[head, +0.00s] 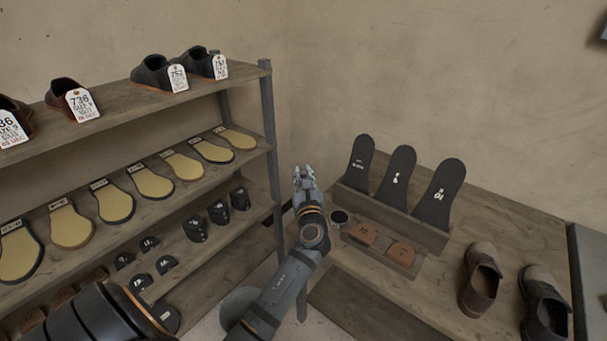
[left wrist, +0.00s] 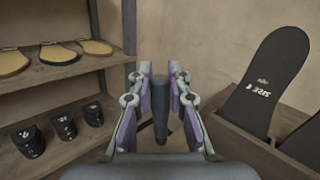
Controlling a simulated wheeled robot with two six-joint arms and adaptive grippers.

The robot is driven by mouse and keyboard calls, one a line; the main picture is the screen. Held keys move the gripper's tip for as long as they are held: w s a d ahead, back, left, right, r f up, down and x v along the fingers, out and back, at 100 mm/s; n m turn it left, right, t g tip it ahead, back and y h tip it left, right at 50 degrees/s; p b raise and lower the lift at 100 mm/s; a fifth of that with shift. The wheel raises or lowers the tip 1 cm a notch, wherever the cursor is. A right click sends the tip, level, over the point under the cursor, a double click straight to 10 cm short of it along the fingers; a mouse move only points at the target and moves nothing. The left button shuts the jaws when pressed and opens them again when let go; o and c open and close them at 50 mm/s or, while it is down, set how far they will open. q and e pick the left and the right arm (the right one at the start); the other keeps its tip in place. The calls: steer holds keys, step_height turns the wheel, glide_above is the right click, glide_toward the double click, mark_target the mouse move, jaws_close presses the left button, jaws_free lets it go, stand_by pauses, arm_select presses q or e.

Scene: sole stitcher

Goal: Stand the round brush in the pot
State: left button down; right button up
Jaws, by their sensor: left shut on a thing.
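My left gripper (head: 304,172) is raised beside the left end of the bench, its fingers pointing away. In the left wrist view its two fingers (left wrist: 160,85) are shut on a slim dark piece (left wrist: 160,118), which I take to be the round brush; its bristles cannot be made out. In the head view the gripper hides the brush. A small round pot (head: 338,216) with a dark inside and pale rim stands on the bench, just right of my left wrist. The gripper is apart from it. My right gripper is not in view.
A wooden bench (head: 480,215) bears a rack of black soles (head: 398,170), a tray of brown blocks (head: 384,260) and dark shoes (head: 480,280). A shelf unit (head: 268,110) with shoes and yellow soles (head: 155,183) stands close on the left.

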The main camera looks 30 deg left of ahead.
arm_select(q)
steer(key=shift+f+b, duration=2.65)
steer(key=shift+f, duration=0.15)
step_height(320, 180, down, 5)
steer(key=b, duration=0.3)
steer(key=shift+r+b, duration=0.1)
steer(key=shift+b, duration=0.2)
steer(key=c, duration=1.2)
jaws_free()
steer(key=shift+s+d, duration=0.15)
steer(key=shift+s, duration=0.05)
steer(key=v, duration=0.7)
